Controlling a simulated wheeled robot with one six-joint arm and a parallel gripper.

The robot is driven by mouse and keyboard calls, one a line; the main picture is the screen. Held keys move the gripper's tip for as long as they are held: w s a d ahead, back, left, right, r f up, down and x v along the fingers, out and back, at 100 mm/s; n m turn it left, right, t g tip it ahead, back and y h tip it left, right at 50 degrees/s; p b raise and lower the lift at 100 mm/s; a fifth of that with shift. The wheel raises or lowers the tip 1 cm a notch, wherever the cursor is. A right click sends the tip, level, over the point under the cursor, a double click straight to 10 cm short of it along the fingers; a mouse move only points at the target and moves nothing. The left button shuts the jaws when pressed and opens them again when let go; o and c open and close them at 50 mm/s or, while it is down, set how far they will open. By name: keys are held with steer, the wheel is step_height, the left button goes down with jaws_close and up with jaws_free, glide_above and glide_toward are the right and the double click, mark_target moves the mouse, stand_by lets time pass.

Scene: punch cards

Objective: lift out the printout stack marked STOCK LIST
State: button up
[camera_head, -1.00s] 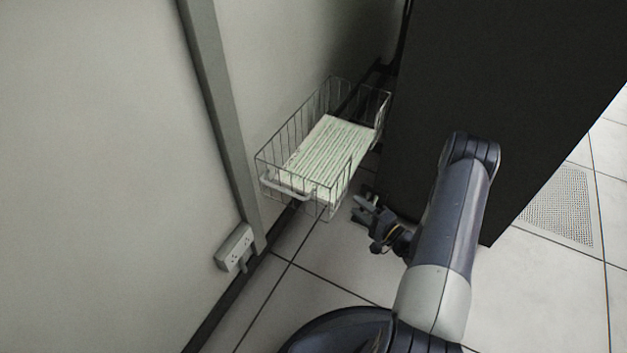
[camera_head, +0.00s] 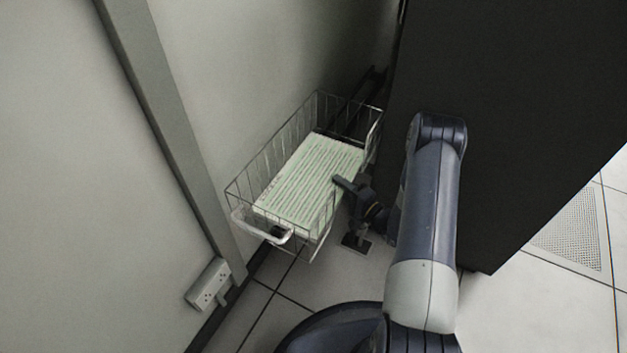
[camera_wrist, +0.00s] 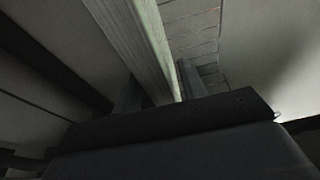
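A printout stack (camera_head: 310,178) with pale green stripes lies flat in a wire basket (camera_head: 238,218) in the head view. No STOCK LIST marking can be read. My gripper (camera_head: 347,212) is at the basket's right side, with its fingers well apart. One finger overlaps the stack's right edge in the picture; the other is lower, outside the basket. In the wrist view the pale stack edge (camera_wrist: 148,45) runs between the two fingers of my gripper (camera_wrist: 160,88). I cannot tell whether either finger touches it.
A tall black cabinet (camera_head: 500,120) stands close at the right of the basket and my arm. The wall (camera_head: 230,60) is close on the left, with a grey post (camera_head: 165,120) and a socket box (camera_head: 208,285). Tiled floor (camera_head: 290,300) lies below.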

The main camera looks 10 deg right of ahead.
jaws_close()
steer(key=shift+r, duration=0.1)
stand_by(0.5)
